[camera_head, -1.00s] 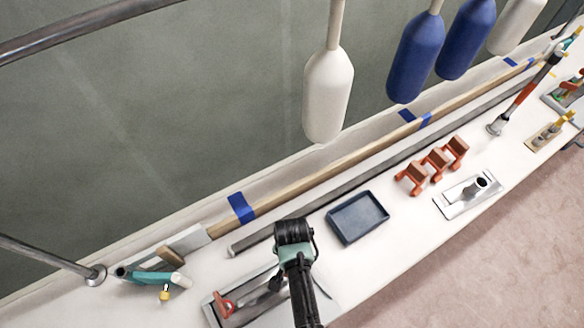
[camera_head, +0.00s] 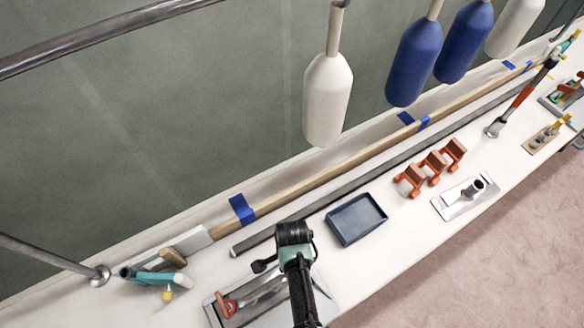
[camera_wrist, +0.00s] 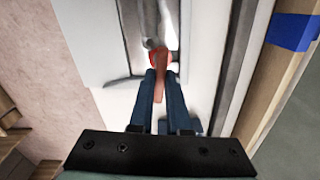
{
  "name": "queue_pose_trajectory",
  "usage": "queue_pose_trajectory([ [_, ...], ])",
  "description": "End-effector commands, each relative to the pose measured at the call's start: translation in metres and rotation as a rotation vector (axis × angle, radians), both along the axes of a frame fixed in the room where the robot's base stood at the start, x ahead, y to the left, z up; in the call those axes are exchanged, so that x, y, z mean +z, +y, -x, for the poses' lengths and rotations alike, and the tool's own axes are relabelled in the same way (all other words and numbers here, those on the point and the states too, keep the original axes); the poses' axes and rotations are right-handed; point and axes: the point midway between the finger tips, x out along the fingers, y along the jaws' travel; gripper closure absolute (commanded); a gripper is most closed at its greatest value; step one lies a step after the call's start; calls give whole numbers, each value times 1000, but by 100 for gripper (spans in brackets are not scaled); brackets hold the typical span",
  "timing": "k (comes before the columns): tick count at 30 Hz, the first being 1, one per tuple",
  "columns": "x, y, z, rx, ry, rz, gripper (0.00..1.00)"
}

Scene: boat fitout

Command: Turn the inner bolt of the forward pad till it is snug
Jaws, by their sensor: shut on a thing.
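My gripper (camera_wrist: 159,82) shows in the wrist view as two dark blue fingers, shut on a narrow orange-red handle (camera_wrist: 161,62) between their tips. The handle lies over a pale grey metal plate (camera_wrist: 130,25) with a darker recessed strip. In the head view an orange-red piece (camera_head: 226,305) lies on a grey plate (camera_head: 211,315) at the bottom, left of my dark wrist, which hides the fingertips. Another metal pad (camera_head: 447,207) with an upright socket stands farther right. I cannot tell which pad is forward, and no bolt head shows clearly.
A blue tray (camera_head: 357,219) and several orange clamps (camera_head: 434,165) stand right of my arm. A teal tool (camera_head: 150,276) lies at left. A grey rod (camera_head: 330,207) and wooden strip (camera_head: 320,180) run behind. White and blue fenders (camera_head: 328,98) hang above the back edge.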

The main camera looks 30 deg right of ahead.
Motion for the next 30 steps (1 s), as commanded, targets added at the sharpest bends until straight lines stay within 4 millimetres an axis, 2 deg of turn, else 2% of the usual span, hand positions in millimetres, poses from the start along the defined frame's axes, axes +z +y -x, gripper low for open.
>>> queue_pose_trajectory([
  [1, 5, -2, -5, -9, -11, 5, 100],
  [15, 5, -3, -6, -20, -12, 6, 100],
  [16, 4, -3, -5, -20, -12, 6, 80],
  [20, 3, -2, -4, -20, -10, 4, 56],
  [30, 2, -1, -1, -18, -4, 2, 55],
])
